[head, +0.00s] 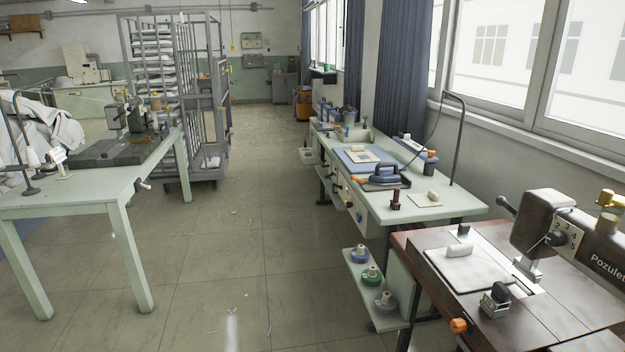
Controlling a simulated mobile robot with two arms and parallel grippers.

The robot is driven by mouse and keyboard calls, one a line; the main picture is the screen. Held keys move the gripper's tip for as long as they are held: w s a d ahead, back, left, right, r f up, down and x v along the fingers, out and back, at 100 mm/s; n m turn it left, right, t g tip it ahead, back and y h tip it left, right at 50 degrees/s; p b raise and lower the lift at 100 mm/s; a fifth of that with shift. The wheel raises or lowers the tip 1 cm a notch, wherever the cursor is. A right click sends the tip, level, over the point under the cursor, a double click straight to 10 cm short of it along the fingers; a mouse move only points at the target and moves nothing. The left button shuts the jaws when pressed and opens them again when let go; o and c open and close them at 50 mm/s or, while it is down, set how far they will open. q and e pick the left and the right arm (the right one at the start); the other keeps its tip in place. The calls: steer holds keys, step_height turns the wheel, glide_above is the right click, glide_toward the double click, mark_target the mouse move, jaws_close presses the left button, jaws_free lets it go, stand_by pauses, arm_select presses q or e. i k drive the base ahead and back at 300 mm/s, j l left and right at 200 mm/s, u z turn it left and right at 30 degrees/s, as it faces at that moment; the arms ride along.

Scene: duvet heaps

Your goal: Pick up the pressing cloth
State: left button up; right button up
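No gripper of mine shows in the head view. Several pale flat cloths are in sight, and I cannot tell for certain which is the pressing cloth. A small off-white cloth (362,155) lies on a blue pad (350,164) on the long pale green table at the right. A blue iron (385,174) stands near the pad's front edge, apart from that cloth. Another small cream piece (424,202) lies nearer on the same table with a small roll on it. A larger white piece (470,276) lies on the brown sewing table with a white roll on it.
The brown sewing table (540,325) with its machine (565,235) stands at the near right. A pale green table (75,198) stands at the left. A grey wheeled rack (217,120) stands behind it. The floor aisle (235,240) between is open, with small scraps.

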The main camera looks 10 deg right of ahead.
mark_target(431, 198)
steer(key=i+z, duration=0.45)
steer(key=i+j+z, duration=0.25)
steer(key=z, duration=0.25)
steer(key=i+j+z, duration=0.7)
steer(key=z, duration=0.25)
